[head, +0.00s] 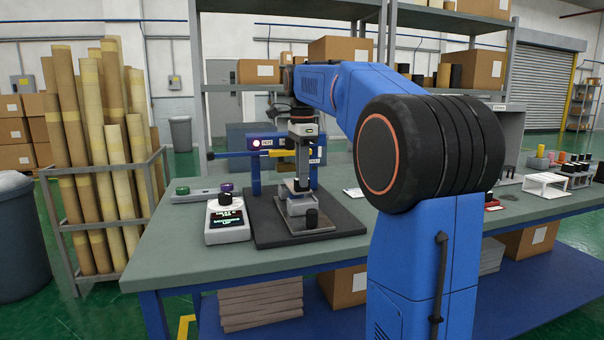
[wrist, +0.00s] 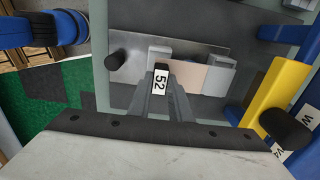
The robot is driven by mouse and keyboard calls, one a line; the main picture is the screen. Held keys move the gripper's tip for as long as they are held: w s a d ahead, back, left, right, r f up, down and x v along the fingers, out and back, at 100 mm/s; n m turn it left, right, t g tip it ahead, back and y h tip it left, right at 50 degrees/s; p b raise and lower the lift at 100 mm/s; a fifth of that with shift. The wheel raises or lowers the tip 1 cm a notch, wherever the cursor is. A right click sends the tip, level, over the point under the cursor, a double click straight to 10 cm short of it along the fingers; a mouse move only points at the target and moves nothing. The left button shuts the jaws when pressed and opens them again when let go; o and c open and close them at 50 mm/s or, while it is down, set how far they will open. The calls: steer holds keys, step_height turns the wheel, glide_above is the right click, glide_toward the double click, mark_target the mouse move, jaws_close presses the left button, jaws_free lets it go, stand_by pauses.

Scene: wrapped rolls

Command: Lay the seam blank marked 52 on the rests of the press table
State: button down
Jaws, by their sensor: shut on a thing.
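My gripper (wrist: 161,88) is shut on the seam blank, whose white tag (wrist: 160,82) reads 52 between the fingers in the wrist view. A flat pale pinkish piece (wrist: 190,78) shows beside the tag and seems to belong to the blank. Grey block-like rests (wrist: 219,76) stand on the silver plate of the press table (wrist: 205,38). The blank is over or at these rests; I cannot tell whether it touches them. In the head view my gripper (head: 299,184) is low over the press table (head: 322,226), and the tag cannot be read there.
A black knob (wrist: 115,61) stands close to the rests. A blue press frame with a yellow part (wrist: 285,88) is at the right in the wrist view. A control box with a display (head: 225,219) and a button strip (head: 200,195) sit left of the press on the green bench (head: 180,235).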

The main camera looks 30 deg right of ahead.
steer(key=shift+f, duration=1.1)
steer(key=c, duration=1.5)
jaws_free()
steer(key=shift+c, duration=0.2)
step_height(320, 180, up, 17)
steer(key=shift+r, duration=0.15)
steer(key=shift+s+a, duration=0.1)
steer(key=s+a+f+n+t, duration=0.2)
steer(key=s+a+f+n, duration=0.85)
steer(key=s+f, duration=0.4)
steer(key=s+a+f+n+t, duration=0.1)
steer(key=s+f+n, duration=0.4)
steer(key=f, duration=0.7)
steer(key=s+a+f+n+t, duration=0.1)
steer(key=s+a+f+n, duration=0.3)
steer(key=s+f, duration=0.6)
step_height(320, 180, down, 3)
steer(key=shift+s+f+n+t, duration=0.2)
steer(key=shift+s+n+t, duration=0.15)
steer(key=shift+n, duration=0.5)
